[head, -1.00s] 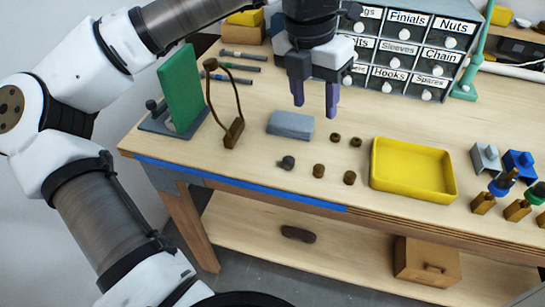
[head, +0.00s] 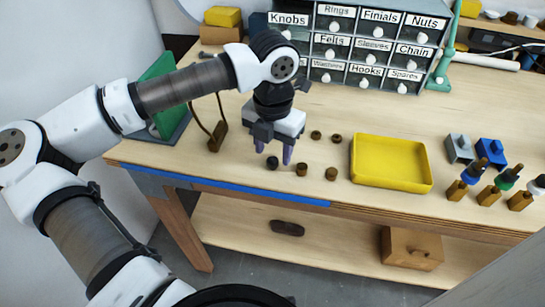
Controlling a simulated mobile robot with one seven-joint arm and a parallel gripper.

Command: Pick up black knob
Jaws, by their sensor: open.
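The black knob (head: 272,162) is a small dark round piece on the workbench near its front edge, at the left end of a front row of small knobs. My gripper (head: 274,151) points down just above and behind it in the head view. Its two purple fingers are apart with nothing between them. I cannot tell how high the fingertips are above the bench. Brown knobs stand to the right of the black one, a near one (head: 302,169) and a farther one (head: 331,174).
Two more brown knobs (head: 316,135) (head: 336,139) stand behind. A yellow tray (head: 428,188) lies to the right. A brown wire-loop stand (head: 216,138) and a green panel (head: 158,68) are at left. Labelled drawers (head: 350,50) stand at the back. Blue tape (head: 250,193) marks the front edge.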

